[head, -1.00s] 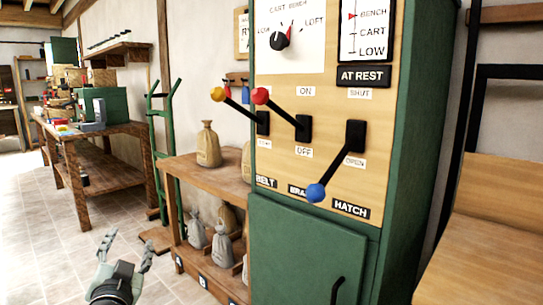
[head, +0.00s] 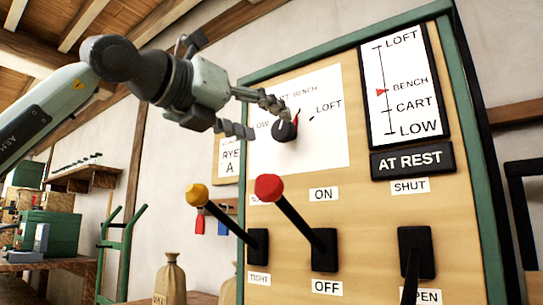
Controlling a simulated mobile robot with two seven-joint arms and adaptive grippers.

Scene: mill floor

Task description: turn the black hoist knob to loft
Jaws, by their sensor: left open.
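The black hoist knob (head: 284,131) sits on a white dial plate (head: 325,150) on the upper part of the cabinet panel. Its red mark points up and to the right, toward BENCH; the LOFT label is farther right. My left gripper (head: 266,119) comes in from the upper left and is open and empty. Its upper finger reaches close to the knob's top edge, and its lower finger is left of the knob. I cannot tell whether a finger touches it. The arm hides part of the dial's left side. My right gripper is out of view.
The height gauge (head: 405,85) has its red pointer at BENCH, above an AT REST sign (head: 412,160). Below the dial, the yellow-ended lever (head: 198,195) and red-ended lever (head: 269,187) stick out from the panel. A black hatch lever (head: 412,265) points down.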

